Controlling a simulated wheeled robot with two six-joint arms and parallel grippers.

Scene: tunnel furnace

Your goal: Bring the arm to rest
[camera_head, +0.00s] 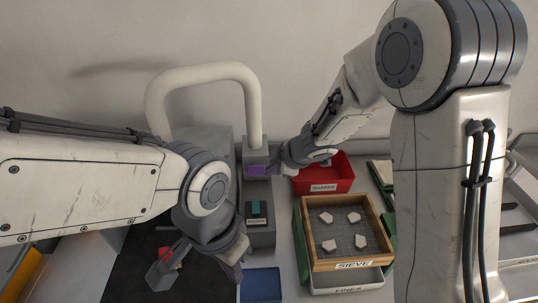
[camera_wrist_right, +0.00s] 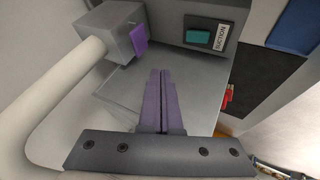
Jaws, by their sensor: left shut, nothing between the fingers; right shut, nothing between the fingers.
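My right gripper (camera_head: 262,170) is raised by the grey nozzle block of the white pipe in the head view. In the right wrist view, its long purple fingers (camera_wrist_right: 162,102) lie together with nothing between them, above a grey surface. My left gripper (camera_head: 236,272) hangs low at the lower middle of the head view, over the front of the work area. It is shut and empty, and its wrist hides part of its fingers. My left arm (camera_head: 80,190) reaches in from the left. My right arm (camera_head: 450,180) stands bent on the right.
A white pipe (camera_head: 205,73) arches behind the grippers. A suction box (camera_head: 260,236) with a teal button stands between them. A red shards bin (camera_head: 325,185), a wooden sieve (camera_head: 305,225) with several pale pieces above a fines tray (camera_head: 346,288), and a blue tray (camera_head: 261,285) are nearby.

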